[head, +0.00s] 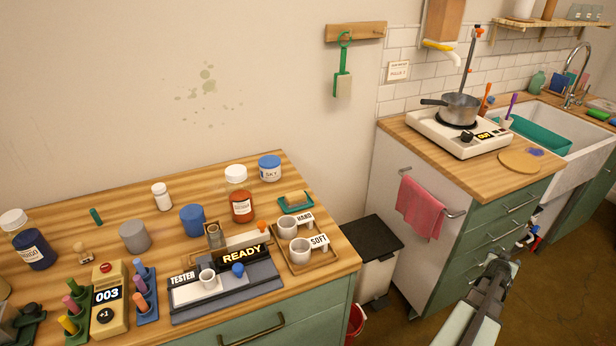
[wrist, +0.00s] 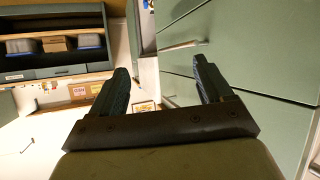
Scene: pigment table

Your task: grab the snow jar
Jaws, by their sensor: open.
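No label that clearly reads snow is legible. A pale jar with a blue lid (head: 270,168) stands at the back right of the left counter; its small label is hard to read. A small white bottle (head: 161,196) stands further left. An orange-red jar with a white lid (head: 241,205) and a dark blue jar with a white lid (head: 35,250) also stand on this counter. My gripper (head: 494,268) is at the lower right of the head view, in front of the green drawers and well away from the jars. In the wrist view its two fingers (wrist: 160,68) are apart, with nothing between them.
The wooden counter (head: 115,206) also holds a tester (head: 190,294) with a READY sign, two cups in a tray (head: 327,262) and a counter device (head: 108,315). A black-lidded bin (head: 371,238) stands between the counters. A stove with a pot (head: 462,106) is at right.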

